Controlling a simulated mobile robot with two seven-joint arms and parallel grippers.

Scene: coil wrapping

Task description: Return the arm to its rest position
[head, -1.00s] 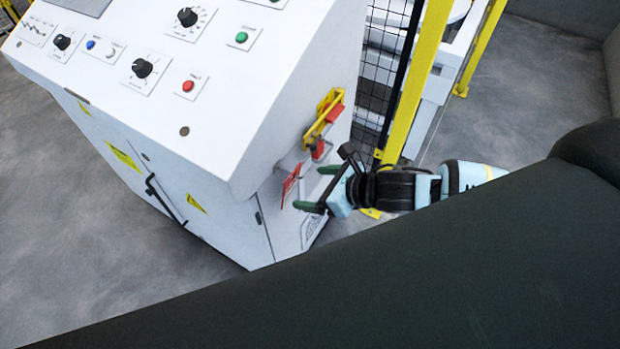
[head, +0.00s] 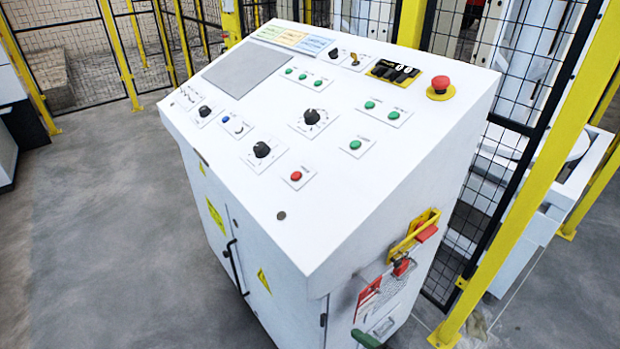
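My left gripper is not in view.
A yellow post (head: 540,170) and black mesh fencing (head: 510,75) stand close on the right. Grey floor (head: 100,230) lies open on the left.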

